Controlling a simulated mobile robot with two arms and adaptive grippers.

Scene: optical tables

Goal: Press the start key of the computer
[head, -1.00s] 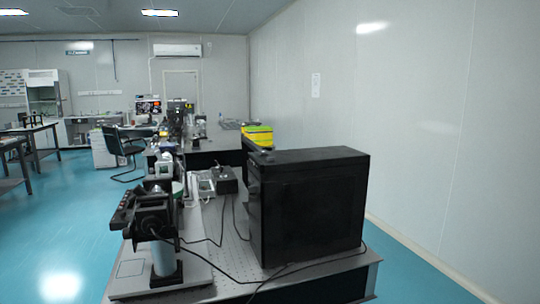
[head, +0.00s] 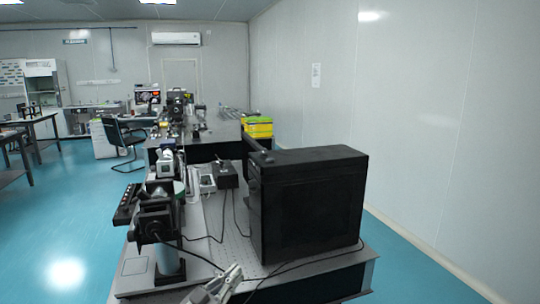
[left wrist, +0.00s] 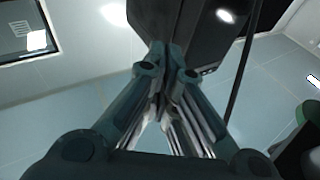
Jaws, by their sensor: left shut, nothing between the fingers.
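The computer (head: 310,205) is a black tower case standing upright on the right part of the optical table (head: 222,246). Its narrow front faces left and shows only at a steep angle, so I cannot make out the start key. My left gripper (head: 232,274) comes in at the bottom of the head view, lower left of the computer and apart from it in the picture. It is shut and empty. In the left wrist view, the shut fingers (left wrist: 168,58) point toward a dark case (left wrist: 178,22) that looks like the computer. My right gripper is not in view.
A black optical mount on a pale post (head: 157,222) stands left of the gripper. Dark cables run across the table between it and the computer. A small black box (head: 226,174) and yellow-green boxes (head: 257,127) are farther back.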

